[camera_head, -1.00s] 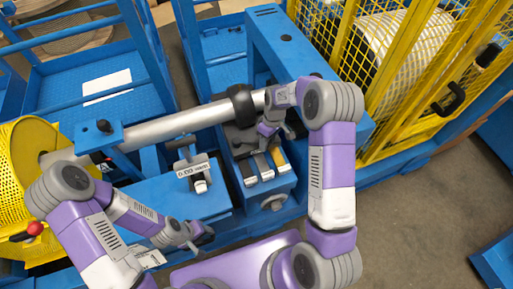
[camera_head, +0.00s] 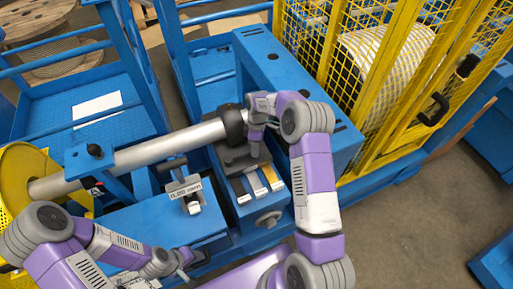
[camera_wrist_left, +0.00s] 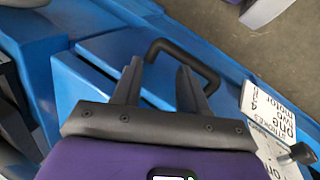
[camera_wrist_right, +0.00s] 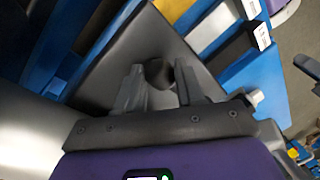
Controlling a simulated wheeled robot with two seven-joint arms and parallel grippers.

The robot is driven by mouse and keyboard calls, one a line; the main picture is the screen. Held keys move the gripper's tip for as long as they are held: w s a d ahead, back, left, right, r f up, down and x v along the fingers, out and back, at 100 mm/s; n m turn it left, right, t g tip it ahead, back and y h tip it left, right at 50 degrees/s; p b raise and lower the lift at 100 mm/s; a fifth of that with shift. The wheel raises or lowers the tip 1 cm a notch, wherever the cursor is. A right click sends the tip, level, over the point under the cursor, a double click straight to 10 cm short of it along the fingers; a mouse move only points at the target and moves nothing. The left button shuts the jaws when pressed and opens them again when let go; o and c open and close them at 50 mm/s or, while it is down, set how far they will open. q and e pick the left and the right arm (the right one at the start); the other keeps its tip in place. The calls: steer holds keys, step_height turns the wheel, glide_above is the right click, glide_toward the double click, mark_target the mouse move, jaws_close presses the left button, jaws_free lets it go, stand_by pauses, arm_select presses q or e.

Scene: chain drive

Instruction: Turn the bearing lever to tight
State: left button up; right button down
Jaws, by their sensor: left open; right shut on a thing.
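The bearing's dark collar (camera_head: 232,124) sits around the large grey shaft in the head view. My right gripper (camera_head: 256,150) is above this plate, shut on a dark round knob (camera_wrist_right: 158,73), which seems to be the bearing lever's grip. The lever's arm is hidden, so I cannot tell its setting. My left gripper (camera_head: 185,262) is open and empty low in the head view. In the left wrist view a black bent handle (camera_wrist_left: 190,55) lies beyond its fingers.
The grey shaft (camera_head: 160,151) runs left to a yellow perforated drum (camera_head: 28,165). A small readout (camera_head: 184,187) stands on the blue frame. A yellow mesh guard (camera_head: 325,40) rises at the right. Open floor (camera_head: 410,220) lies right of my right arm.

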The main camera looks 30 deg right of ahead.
steer(key=shift+w, duration=0.1)
steer(key=c, duration=0.7)
jaws_free()
arm_select(q)
steer(key=shift+r+p, duration=0.7)
arm_select(e)
steer(key=r, duration=0.5)
steer(key=w+r, duration=0.1)
steer(key=r, duration=0.1)
steer(key=shift+w+d+r, duration=0.1)
steer(key=shift+d+r, duration=0.15)
steer(key=shift+d, duration=0.15)
